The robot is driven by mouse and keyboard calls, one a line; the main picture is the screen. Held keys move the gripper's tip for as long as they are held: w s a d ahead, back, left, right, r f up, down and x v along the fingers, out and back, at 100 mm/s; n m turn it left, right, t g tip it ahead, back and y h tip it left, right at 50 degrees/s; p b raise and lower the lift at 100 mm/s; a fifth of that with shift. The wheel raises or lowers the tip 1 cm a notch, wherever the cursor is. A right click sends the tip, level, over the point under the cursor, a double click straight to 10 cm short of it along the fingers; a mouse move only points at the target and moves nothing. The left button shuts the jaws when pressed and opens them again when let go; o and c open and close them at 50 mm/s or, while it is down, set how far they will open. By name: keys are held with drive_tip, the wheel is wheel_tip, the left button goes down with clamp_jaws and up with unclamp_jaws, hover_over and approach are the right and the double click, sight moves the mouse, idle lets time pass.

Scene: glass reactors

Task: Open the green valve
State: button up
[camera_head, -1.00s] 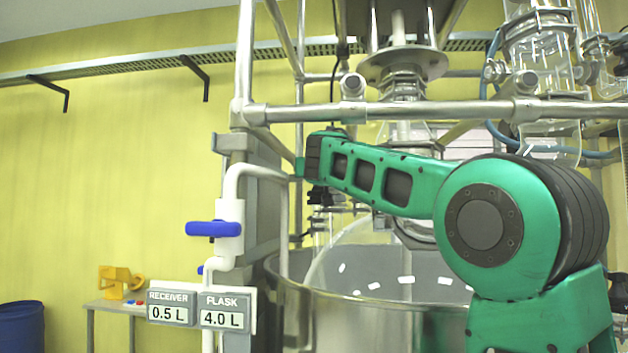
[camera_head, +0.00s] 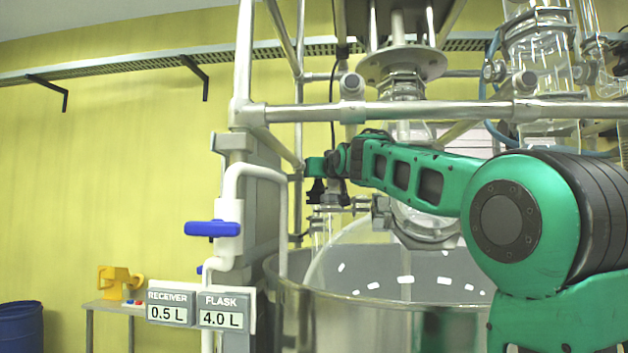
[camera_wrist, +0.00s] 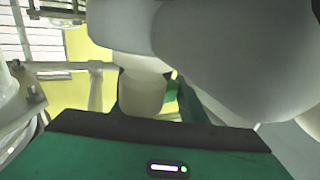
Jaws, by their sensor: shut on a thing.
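In the wrist view my gripper (camera_wrist: 150,96) shows as dark green fingers on both sides of a pale grey cylindrical part. A small brighter green piece, which looks like part of the green valve (camera_wrist: 172,89), shows just right of that part, between the fingers. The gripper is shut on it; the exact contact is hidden. In the head view my arm stretches left across the front of the reactor, and the green valve cannot be made out for certain there.
A white pipe with a blue-handled valve (camera_head: 212,229) stands at left, above the receiver and flask displays (camera_head: 198,309). A steel rail (camera_head: 430,110) crosses above my arm. The steel vessel (camera_head: 385,310) is below it. Large grey rounded shapes (camera_wrist: 225,55) crowd the wrist view.

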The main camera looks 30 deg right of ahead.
drive_tip(key=shift+n+y, duration=0.9)
drive_tip(key=shift+y, duration=0.5)
drive_tip(key=o, duration=1.1)
drive_tip(key=shift+c, duration=0.2)
